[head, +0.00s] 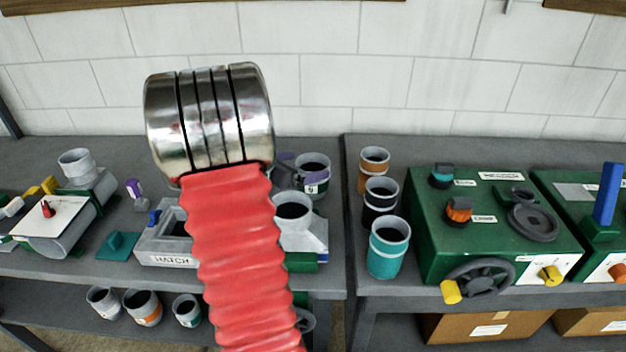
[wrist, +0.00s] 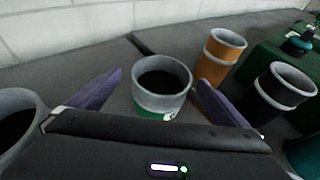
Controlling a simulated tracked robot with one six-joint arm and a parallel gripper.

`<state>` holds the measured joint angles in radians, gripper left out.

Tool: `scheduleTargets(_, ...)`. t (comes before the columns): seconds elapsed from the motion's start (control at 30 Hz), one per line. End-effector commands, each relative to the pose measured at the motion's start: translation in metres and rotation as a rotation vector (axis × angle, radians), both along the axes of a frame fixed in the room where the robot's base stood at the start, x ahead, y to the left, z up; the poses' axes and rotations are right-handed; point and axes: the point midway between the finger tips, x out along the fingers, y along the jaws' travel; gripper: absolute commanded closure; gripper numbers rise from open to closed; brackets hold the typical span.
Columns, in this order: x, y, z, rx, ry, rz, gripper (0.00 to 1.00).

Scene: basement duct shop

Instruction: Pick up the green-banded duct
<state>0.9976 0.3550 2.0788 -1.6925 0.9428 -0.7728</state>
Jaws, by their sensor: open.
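The green-banded duct (wrist: 163,100) is a short, open-topped grey cylinder with a green band low on its side and a small white label. It stands upright on the bench between my gripper's two purple fingers in the wrist view. My gripper (wrist: 160,78) is open, with one finger on each side of the duct. I cannot tell whether either finger touches it. In the head view the duct (head: 313,166) stands just right of my arm, near the bench's right end. There my gripper is mostly hidden, with a bit of purple finger showing beside the duct.
An orange duct (head: 373,165), a black duct (head: 380,203) and a teal duct (head: 387,255) stand in a row on the right bench. A grey duct (head: 293,210) stands nearer. A green valve box (head: 440,220) is farther right. Several ducts are on the lower shelf.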

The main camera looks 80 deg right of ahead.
Motion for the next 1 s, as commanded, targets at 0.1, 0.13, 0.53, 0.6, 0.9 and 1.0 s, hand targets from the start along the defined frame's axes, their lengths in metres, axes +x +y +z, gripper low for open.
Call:
scheduleTargets(0.1,-0.010,-0.012,-0.007,0.002,0.002,-0.003,0.02)
scheduleTargets(0.13,-0.012,-0.016,-0.009,0.002,0.002,-0.003,0.02)
scheduleTargets(0.53,-0.020,-0.033,-0.016,0.000,0.000,0.000,0.02)
scheduleTargets(0.6,-0.020,-0.033,-0.016,0.000,0.000,0.000,0.02)
scheduleTargets(0.9,-0.019,-0.033,-0.016,0.000,0.001,0.000,0.02)
scheduleTargets(1.0,-0.019,-0.033,-0.016,0.000,0.000,0.000,0.09)
